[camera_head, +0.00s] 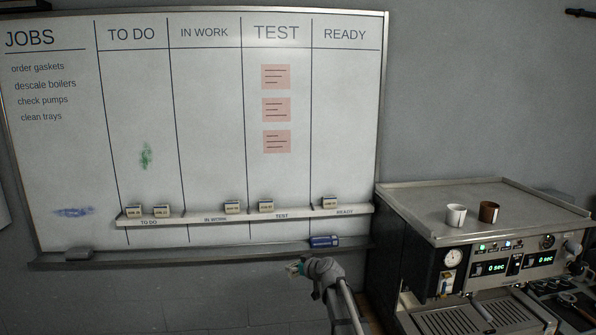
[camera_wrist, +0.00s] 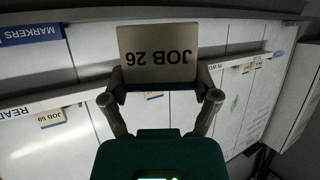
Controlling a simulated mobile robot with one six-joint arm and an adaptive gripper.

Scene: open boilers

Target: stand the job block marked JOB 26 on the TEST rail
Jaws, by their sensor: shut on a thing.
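The JOB 26 block (camera_wrist: 158,40) is a pale block with dark lettering that appears upside down in the wrist view. My gripper (camera_wrist: 163,92) is shut on it, one finger at each side. In the head view my gripper (camera_head: 296,268) is below the board's lower ledge, and the block is too small there to make out clearly. The TEST rail (camera_head: 283,216) is the section between IN WORK and READY. One block (camera_head: 266,206) stands near its left end, with bare rail to the right of it.
Two blocks stand on the TO DO rail (camera_head: 149,222), one on IN WORK (camera_head: 212,219) and one on READY (camera_head: 345,211). The lower ledge (camera_head: 200,255) holds an eraser (camera_head: 79,254) and a blue MARKERS box (camera_head: 325,241). A coffee machine (camera_head: 470,240) stands at right.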

